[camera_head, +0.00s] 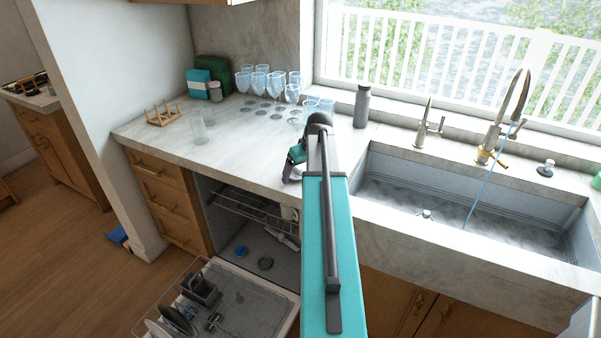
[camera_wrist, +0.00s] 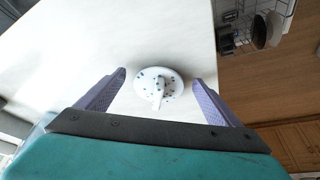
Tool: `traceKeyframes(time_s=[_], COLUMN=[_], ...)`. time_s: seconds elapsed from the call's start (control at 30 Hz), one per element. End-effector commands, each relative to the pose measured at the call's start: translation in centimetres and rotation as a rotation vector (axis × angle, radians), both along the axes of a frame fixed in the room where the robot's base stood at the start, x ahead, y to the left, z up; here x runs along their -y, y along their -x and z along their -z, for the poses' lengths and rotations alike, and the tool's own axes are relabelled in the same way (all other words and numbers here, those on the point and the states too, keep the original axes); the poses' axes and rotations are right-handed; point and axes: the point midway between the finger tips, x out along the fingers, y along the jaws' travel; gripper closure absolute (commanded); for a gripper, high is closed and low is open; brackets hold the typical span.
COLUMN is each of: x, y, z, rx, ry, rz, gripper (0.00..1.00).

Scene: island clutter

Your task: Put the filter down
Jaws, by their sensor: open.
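The filter (camera_wrist: 150,82) is a white round piece with dark spots and a short stem, seen in the wrist view. It appears to rest on the pale countertop (camera_wrist: 165,30), near its edge. My gripper (camera_wrist: 159,78) is open, with one purple finger on each side of the filter and a visible gap on both sides. In the head view my gripper (camera_head: 292,166) is low over the counter left of the sink, and my arm hides most of the spot under it.
The sink (camera_head: 470,205) is at the right. An open dishwasher with a pulled-out rack (camera_head: 235,300) is below the counter. The counter's front left is clear.

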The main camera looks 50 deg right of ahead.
Motion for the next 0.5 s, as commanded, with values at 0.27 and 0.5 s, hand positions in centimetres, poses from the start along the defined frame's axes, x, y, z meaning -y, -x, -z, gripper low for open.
traceKeyframes(time_s=[0.27,0.5], x=[-0.1,-0.3], y=[0.7,1.7], z=[-1.7,-4.0], rx=[0.002,0.002], ry=[0.002,0.001], rz=[0.001,0.001], gripper=[0.13,0.13])
